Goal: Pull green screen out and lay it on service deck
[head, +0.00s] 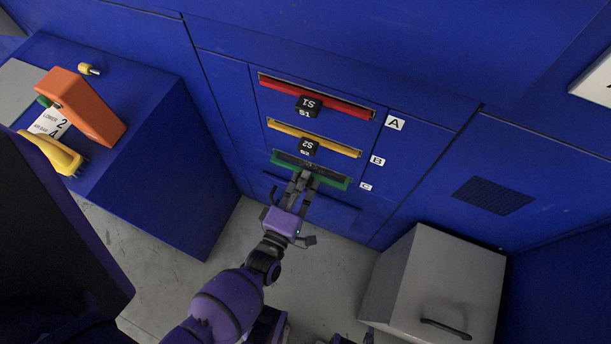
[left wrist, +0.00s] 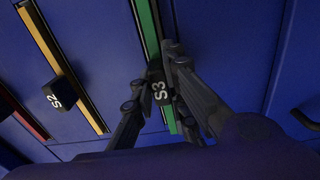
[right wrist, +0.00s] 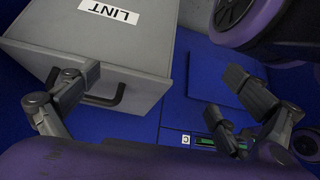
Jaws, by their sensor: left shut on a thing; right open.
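The green screen (head: 337,181) sits in slot C, the lowest of the slots in the blue machine front, with its green edge showing. Its black S3 handle (left wrist: 157,88) is between the fingers of my left gripper (left wrist: 160,75), which is shut on it. In the head view my left gripper (head: 302,180) covers part of the green edge. My right gripper (right wrist: 165,85) is open and empty, near the grey LINT box. The service deck may be the blue block top (head: 130,75) at the left; no label shows which surface it is.
A red screen S1 (head: 340,104) and a yellow screen S2 (head: 335,148) sit in the slots above. An orange block (head: 80,105) and a yellow tool (head: 52,152) lie on the left block. The grey LINT box (head: 425,285) stands at lower right.

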